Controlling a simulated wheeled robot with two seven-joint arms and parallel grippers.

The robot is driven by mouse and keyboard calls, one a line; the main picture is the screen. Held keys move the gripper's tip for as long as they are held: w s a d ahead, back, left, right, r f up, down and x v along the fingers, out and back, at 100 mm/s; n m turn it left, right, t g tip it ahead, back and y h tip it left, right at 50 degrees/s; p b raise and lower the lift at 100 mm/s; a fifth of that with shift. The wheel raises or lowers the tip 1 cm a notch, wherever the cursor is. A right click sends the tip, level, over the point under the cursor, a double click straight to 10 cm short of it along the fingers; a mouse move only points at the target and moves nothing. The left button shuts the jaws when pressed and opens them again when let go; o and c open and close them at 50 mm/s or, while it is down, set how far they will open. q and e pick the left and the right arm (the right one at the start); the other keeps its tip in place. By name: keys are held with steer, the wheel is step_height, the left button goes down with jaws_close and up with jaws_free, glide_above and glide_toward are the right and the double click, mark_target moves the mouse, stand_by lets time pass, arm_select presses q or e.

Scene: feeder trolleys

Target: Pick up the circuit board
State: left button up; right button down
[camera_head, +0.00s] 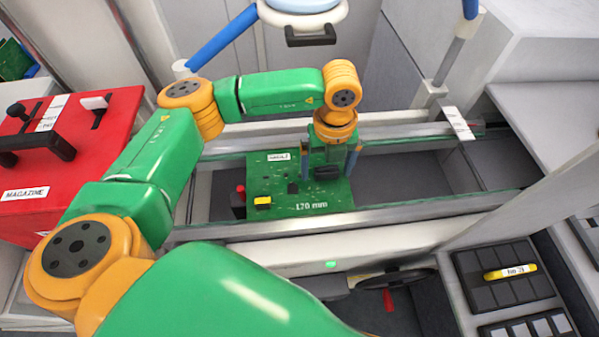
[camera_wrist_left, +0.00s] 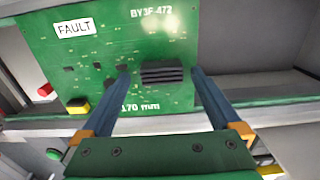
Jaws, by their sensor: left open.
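The circuit board (camera_head: 285,203) is a green rectangle lying between the two metal rails in the head view. It bears a white FAULT label, a "170 mm" marking, a yellow part and a black finned block. It also fills the upper middle of the left wrist view (camera_wrist_left: 110,45). My left gripper (camera_head: 327,177) points down over the right part of the board. Its two blue fingers are apart, on either side of the black block in the wrist view (camera_wrist_left: 160,80). I cannot tell whether the fingertips touch the board. My right gripper is in neither view.
Metal rails (camera_head: 400,213) run along the near and far sides of the board. The channel to its right is empty. A red box labelled MAGAZINE (camera_head: 60,165) stands at the left. A black panel with a yellow-labelled handle (camera_head: 510,271) is at lower right.

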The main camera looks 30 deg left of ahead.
arm_select(q)
steer(key=shift+w+f, duration=0.15)
steer(key=shift+w, duration=0.05)
jaws_close()
